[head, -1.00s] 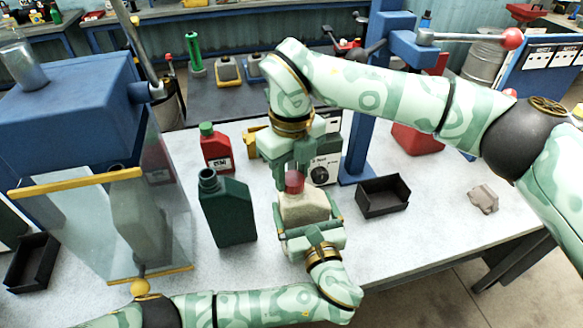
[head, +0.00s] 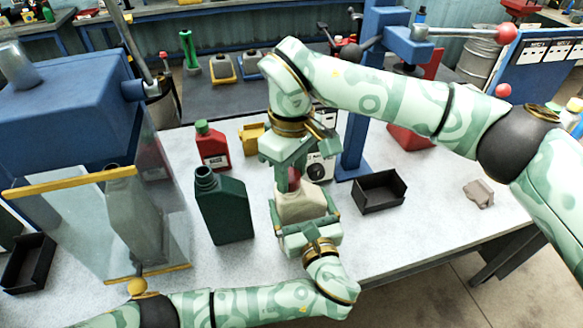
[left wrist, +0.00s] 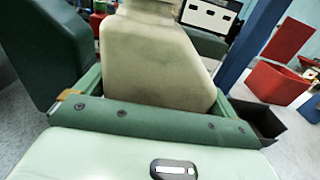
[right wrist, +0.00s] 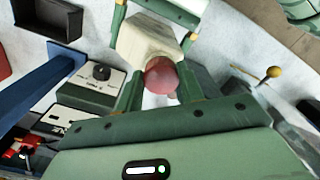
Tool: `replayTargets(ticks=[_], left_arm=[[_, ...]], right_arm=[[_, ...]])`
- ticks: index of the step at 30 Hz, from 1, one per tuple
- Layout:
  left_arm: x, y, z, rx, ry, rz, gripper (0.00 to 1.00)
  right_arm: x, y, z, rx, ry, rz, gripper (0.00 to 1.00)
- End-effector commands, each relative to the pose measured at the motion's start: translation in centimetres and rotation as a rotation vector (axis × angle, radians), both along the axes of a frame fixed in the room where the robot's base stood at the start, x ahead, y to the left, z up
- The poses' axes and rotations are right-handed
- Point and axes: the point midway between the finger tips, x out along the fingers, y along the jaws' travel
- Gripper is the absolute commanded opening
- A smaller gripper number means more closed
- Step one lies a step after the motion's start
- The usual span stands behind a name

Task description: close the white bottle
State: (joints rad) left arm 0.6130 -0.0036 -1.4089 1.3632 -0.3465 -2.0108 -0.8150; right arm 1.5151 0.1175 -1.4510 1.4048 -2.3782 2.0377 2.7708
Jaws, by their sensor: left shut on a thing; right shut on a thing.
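The white bottle (head: 297,203) stands on the bench in the head view, below my right gripper. My left gripper (head: 305,220) is shut on its body from the front; the bottle's body also fills the middle of the left wrist view (left wrist: 155,60). A red cap (head: 293,176) is at the bottle's mouth, between the fingers of my right gripper (head: 292,172), which points down and is shut on it. In the right wrist view the cap (right wrist: 161,76) covers the bottle's neck. I cannot tell how tightly it sits.
A dark green open bottle (head: 224,210) stands just left of the white one. A red bottle (head: 212,147) is behind it. A black tray (head: 379,194) and a crumpled rag (head: 478,193) lie to the right. A blue post (head: 354,130) rises behind my right arm.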

Motion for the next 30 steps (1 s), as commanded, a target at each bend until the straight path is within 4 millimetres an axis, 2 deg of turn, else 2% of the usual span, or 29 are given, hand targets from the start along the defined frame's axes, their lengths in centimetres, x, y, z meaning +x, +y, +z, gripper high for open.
replayTargets(ticks=[2, 6, 10, 18, 19, 21, 30], left_arm=[[-0.13, -0.13, -0.03, 0.000, 0.000, -0.003, 0.31], [-0.14, -0.14, -0.04, 0.001, 0.000, -0.003, 0.31], [-0.16, -0.16, -0.04, 0.001, 0.000, -0.004, 0.31], [-0.18, -0.16, -0.05, 0.001, 0.000, -0.004, 0.31], [-0.19, -0.17, -0.05, 0.001, 0.000, -0.004, 0.31], [-0.17, -0.16, -0.05, 0.001, 0.001, -0.003, 0.31], [-0.10, -0.08, -0.05, 0.001, 0.001, -0.002, 0.31]], right_arm=[[-0.14, 0.35, -0.04, 0.003, -0.003, -0.248, 0.17], [-0.13, 0.39, 0.04, 0.001, -0.005, -0.430, 0.17], [-0.02, 0.21, 0.11, 0.002, -0.003, -0.506, 0.17], [0.08, 0.12, 0.15, 0.002, -0.007, -0.515, 0.17], [0.09, 0.11, 0.15, 0.001, -0.008, -0.515, 0.40], [0.09, 0.11, 0.15, 0.001, -0.008, -0.514, 0.59], [0.00, 0.12, 0.25, 0.000, -0.005, -0.513, 0.59]])
